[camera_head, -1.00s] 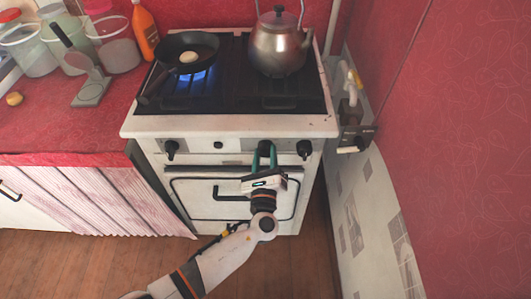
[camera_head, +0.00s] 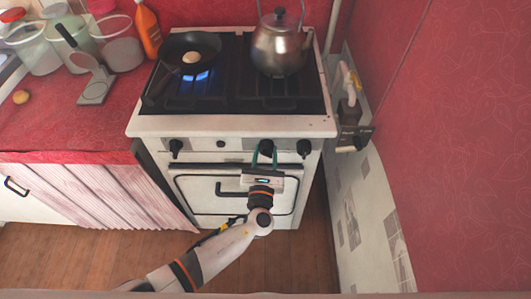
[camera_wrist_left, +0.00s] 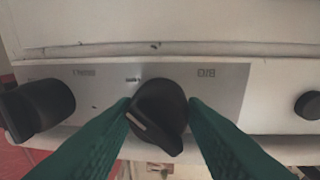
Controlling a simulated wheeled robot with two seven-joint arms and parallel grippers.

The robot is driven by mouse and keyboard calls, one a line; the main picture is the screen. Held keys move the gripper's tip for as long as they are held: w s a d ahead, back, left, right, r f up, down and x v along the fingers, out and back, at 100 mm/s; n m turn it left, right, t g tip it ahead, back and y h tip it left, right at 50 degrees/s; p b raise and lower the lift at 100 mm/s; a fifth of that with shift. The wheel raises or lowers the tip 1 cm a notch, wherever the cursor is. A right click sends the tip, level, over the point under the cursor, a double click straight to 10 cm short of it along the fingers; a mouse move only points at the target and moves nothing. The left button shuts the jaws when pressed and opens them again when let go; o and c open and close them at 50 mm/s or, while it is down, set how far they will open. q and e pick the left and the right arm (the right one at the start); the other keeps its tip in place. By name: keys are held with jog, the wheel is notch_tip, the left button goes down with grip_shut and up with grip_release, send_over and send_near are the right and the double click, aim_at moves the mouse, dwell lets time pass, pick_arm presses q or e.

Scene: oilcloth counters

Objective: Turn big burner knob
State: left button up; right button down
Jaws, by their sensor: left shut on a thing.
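The white stove (camera_head: 235,127) has a front panel with several black knobs. My left gripper (camera_head: 264,156) reaches up to the knob (camera_head: 267,147) second from the right. In the left wrist view its two green fingers (camera_wrist_left: 159,108) stand on either side of this black knob (camera_wrist_left: 160,112) and are shut on it. The knob carries a pale pointer line, slanted in this view. An upside-down "BIG" label (camera_wrist_left: 206,72) is on the grey panel strip to the right of the knob. My right gripper is in no view.
Another large knob (camera_wrist_left: 40,105) and a small button (camera_wrist_left: 308,106) flank the held knob. A kettle (camera_head: 280,45) stands on the right burner. A frying pan (camera_head: 188,52) sits over a blue flame (camera_head: 197,77). The oven handle (camera_head: 230,192) is below. The tiled wall (camera_head: 357,205) bounds the right.

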pick_arm(q)
jog(key=shift+f, duration=0.1)
jog(key=o, duration=1)
jog(key=s+a+b, duration=0.1)
jog(key=s, duration=1.1)
jog(key=shift+f, duration=0.45)
